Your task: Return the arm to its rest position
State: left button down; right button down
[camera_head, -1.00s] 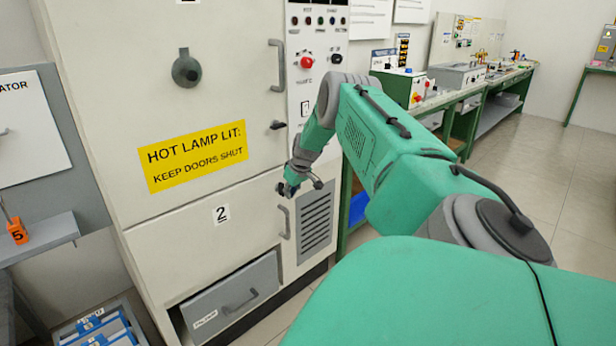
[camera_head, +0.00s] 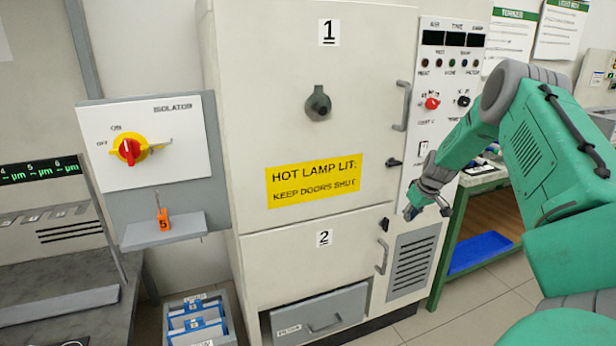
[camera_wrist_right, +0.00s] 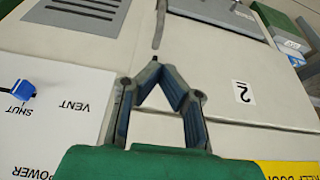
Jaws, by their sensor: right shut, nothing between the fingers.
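My right arm (camera_head: 545,150) is green with grey joints and comes in from the right in the head view. Its gripper (camera_head: 428,210) hangs in front of the right side of the cream cabinet (camera_head: 225,120), above the louvred vent. In the right wrist view the gripper's blue-grey fingers (camera_wrist_right: 160,70) come together at the tips, with nothing held. The lower door's handle (camera_head: 382,257) is left of and below the gripper in the head view; the gripper appears apart from it. My left gripper is not in view.
Door 1 (camera_head: 350,70) and door 2 (camera_head: 290,255) look shut; a grey drawer (camera_head: 345,300) is below. An isolator panel (camera_head: 185,140) with a red switch and a shelf holding an orange tag (camera_head: 163,220) are left. Blue trays (camera_head: 195,320) stand below. A green bench (camera_head: 450,235) is right.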

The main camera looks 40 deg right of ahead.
jog(key=shift+a+r, duration=0.1)
jog(key=w+a+f+n, duration=0.1)
jog(key=a+f, duration=0.3)
jog(key=a, duration=0.6)
jog(key=a+f+n+g, duration=0.1)
jog(key=a+f, duration=0.2)
jog(key=a, duration=0.7)
jog(key=w+a+f, duration=0.1)
jog(key=a+f, duration=0.3)
jog(key=a, duration=0.6)
jog(key=s+a+f+n+g+y, duration=0.1)
jog(key=s+a+f+n+g, duration=0.1)
jog(key=s+a, duration=2.1)
jog(key=shift+s+f+n, duration=0.2)
jog(key=shift+f+n, duration=0.2)
jog(key=shift+f, duration=0.35)
